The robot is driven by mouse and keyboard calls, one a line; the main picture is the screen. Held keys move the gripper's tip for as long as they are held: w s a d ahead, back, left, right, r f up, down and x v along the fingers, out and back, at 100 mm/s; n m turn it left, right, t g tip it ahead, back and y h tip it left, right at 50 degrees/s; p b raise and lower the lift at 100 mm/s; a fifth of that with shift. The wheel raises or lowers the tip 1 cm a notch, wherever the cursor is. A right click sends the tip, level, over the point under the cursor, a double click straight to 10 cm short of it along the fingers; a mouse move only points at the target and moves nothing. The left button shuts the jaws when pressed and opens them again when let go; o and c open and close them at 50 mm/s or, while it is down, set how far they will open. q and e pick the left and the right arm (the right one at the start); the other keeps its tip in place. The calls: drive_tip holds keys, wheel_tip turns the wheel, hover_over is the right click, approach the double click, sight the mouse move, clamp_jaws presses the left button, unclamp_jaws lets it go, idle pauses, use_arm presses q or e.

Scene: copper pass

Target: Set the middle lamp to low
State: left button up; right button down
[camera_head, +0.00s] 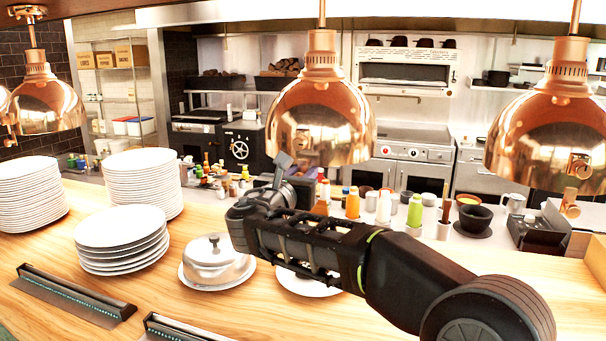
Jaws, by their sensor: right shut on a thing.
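The middle lamp (322,100) is a shiny copper dome hanging from a rod at the centre of the view. My right arm comes in from the lower right, and my right gripper (282,168) is at the lower left of the dome's rim. It is shut on a small part at the lamp, which looks like its control; the fingers mostly hide it, so its setting cannot be read. The left lamp (45,100) and the right lamp (550,120) hang on either side. The right lamp shows a copper knob (578,165) on its front. My left gripper is not in view.
Plate stacks (143,178) stand on the wooden counter at left. A covered dish (216,262) and a plate partly under my arm stand in front. Black strips (75,290) lie at the front left.

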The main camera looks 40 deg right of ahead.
idle(0.7)
wheel_tip(320, 180, down, 9)
drive_tip(key=b, duration=0.6)
drive_tip(key=shift+r+b, duration=0.15)
drive_tip(key=shift+b, duration=0.15)
drive_tip(key=c, duration=1.3)
unclamp_jaws()
drive_tip(key=shift+o, duration=0.3)
drive_tip(key=shift+r, duration=0.1)
